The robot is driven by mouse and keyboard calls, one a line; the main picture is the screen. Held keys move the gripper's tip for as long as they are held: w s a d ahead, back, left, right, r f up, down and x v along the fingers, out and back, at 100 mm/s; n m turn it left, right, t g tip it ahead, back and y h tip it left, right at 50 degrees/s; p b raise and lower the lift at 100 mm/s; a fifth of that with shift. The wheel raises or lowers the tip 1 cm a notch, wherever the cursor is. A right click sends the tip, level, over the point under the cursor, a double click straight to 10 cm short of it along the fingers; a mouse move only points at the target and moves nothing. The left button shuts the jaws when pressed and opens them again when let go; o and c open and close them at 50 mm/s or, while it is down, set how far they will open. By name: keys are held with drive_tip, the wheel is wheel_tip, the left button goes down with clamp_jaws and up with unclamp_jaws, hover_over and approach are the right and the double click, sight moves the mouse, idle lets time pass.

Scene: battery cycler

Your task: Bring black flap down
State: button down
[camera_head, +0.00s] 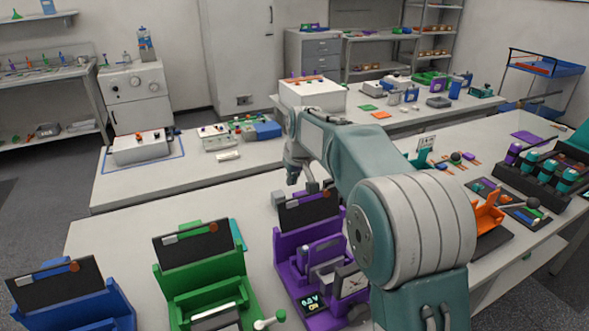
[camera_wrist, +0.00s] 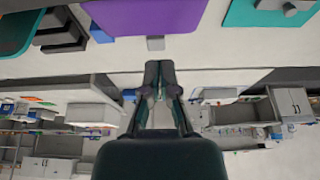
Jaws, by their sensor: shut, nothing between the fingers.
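The purple cycler (camera_head: 285,245) stands at the front middle of the bench, with its black flap (camera_head: 308,212) raised. A green cycler (camera_head: 185,280) and a blue cycler (camera_head: 90,308) stand to its left, their black flaps (camera_head: 193,246) and (camera_head: 55,284) raised too. My gripper (camera_head: 314,187) is at the top edge of the purple cycler's flap, on its far side; I cannot tell whether it touches. In the wrist view my gripper (camera_wrist: 158,68) is shut and empty, pointing toward a purple surface (camera_wrist: 150,14) with a small grey tab below it.
My arm hides part of the bench right of the purple cycler. An orange holder (camera_head: 487,218) and a dark rack of teal-and-purple items (camera_head: 545,172) stand to the right. Behind, a second bench carries a white box (camera_head: 312,93) and small devices. A bare bench strip lies behind the cyclers.

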sight(307, 207)
drive_tip(key=s, duration=0.1)
drive_tip(key=s+d, duration=0.1)
drive_tip(key=s, duration=0.1)
drive_tip(key=shift+s+d+r, duration=0.1)
drive_tip(key=shift+d, duration=0.1)
drive_tip(key=shift+r, duration=0.15)
idle(0.4)
drive_tip(key=shift+s+d+r+t, duration=0.1)
drive_tip(key=shift+s+t, duration=0.1)
drive_tip(key=shift+t, duration=0.2)
